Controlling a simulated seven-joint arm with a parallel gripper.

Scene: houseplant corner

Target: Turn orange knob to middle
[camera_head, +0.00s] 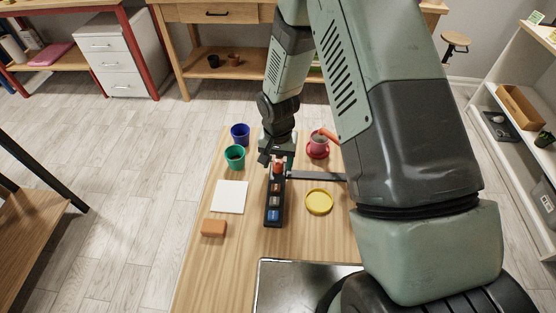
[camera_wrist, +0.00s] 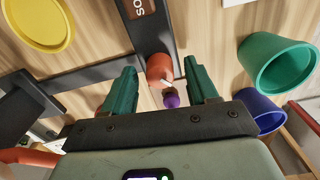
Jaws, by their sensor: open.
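The orange knob (camera_wrist: 160,68) sits near the end of a black panel (camera_wrist: 150,32) in the wrist view, with a pale pointer mark on it. In the head view the knob (camera_head: 278,168) shows at the far end of the panel (camera_head: 273,212), just below my gripper. A small purple part (camera_wrist: 171,100) lies just beyond the knob. My gripper (camera_wrist: 160,72) is open, its two green fingers on either side of the knob with gaps. It is above the panel in the head view (camera_head: 277,158). Whether the fingertips are at knob height is unclear.
A black bar (camera_head: 315,176) runs right from the panel. A blue pot (camera_head: 240,134), green pot (camera_head: 235,157) and red pot (camera_head: 318,145) stand nearby. A yellow saucer (camera_head: 319,202), white sheet (camera_head: 229,197) and orange-brown block (camera_head: 213,228) lie on the wooden table (camera_head: 222,259).

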